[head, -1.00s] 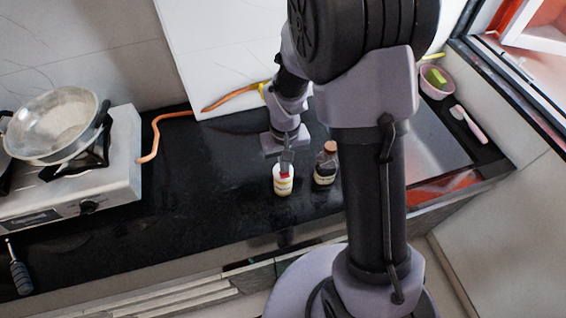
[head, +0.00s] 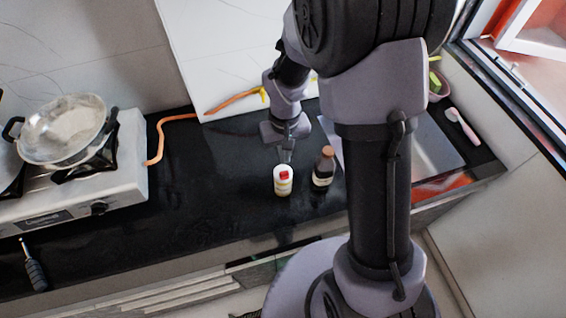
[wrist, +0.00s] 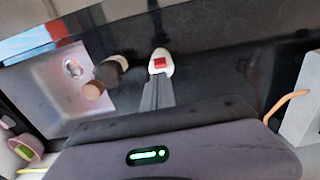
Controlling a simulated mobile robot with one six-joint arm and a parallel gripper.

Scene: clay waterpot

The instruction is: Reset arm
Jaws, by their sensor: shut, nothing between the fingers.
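My gripper (head: 286,156) is shut and empty, above the black counter in the head view. In the wrist view, the shut fingers (wrist: 157,92) point toward the same white bottle (wrist: 161,62). The bottle stands upright on the counter.
A dark bottle with a brown cap (head: 324,168) stands right of the white bottle. The sink (head: 430,140) lies farther right. An orange hose (head: 160,140) runs along the wall. The counter's left middle is clear.

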